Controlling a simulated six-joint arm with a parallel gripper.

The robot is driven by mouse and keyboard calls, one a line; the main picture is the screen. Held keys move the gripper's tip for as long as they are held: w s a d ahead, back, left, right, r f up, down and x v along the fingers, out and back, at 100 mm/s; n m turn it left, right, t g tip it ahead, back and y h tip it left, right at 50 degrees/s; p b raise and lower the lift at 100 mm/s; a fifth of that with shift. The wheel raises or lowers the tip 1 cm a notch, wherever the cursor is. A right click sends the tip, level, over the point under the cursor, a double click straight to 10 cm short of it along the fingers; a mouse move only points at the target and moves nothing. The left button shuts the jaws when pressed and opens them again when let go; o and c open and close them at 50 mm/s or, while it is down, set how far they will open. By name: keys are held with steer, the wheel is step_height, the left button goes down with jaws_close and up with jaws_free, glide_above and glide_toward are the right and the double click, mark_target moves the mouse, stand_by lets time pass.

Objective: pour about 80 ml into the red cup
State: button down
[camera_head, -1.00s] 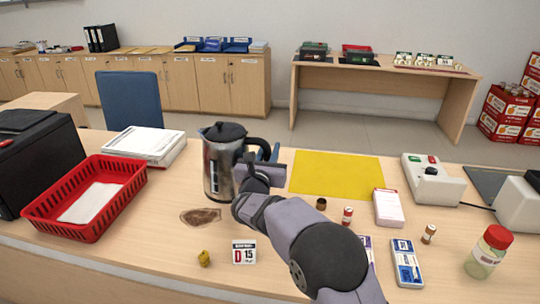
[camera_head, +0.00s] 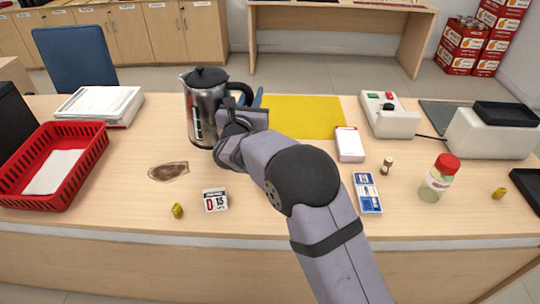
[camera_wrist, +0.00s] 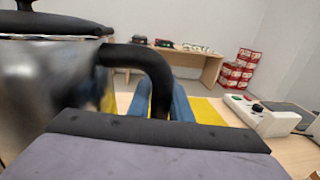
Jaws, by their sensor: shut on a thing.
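A steel kettle (camera_head: 206,108) with a black lid and black handle is left of centre in the head view, upright. It also fills the left of the wrist view (camera_wrist: 45,85). My gripper (camera_head: 257,98) is shut on the kettle's handle, with a blue finger on each side of it in the wrist view (camera_wrist: 160,100). I cannot tell for sure whether the kettle's base touches the counter. No red cup shows in either view. The liquid inside the kettle is hidden.
A brown stain (camera_head: 169,171) lies in front of the kettle. A yellow sheet (camera_head: 310,113) lies behind my arm. A red basket (camera_head: 88,160) is left.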

steer(key=s+d+r+m+g+h+p, duration=0.1)
steer(key=s+d+m+h+p, duration=0.3)
steer(key=d, duration=0.9)
steer(key=s+d+r+g+h+p, duration=0.15)
steer(key=s+d+p, duration=0.45)
steer(key=d, duration=0.6)
steer(key=s+d+f+p, duration=0.1)
steer(key=s+d+f, duration=0.2)
steer(key=s, duration=0.4)
steer(key=s+d+f+h+p, duration=0.1)
steer(key=s+d+f, duration=0.3)
steer(key=s, duration=0.3)
steer(key=shift+s+d+f+m, duration=0.15)
steer(key=shift+s+d+m, duration=0.2)
steer(key=shift+d, duration=0.3)
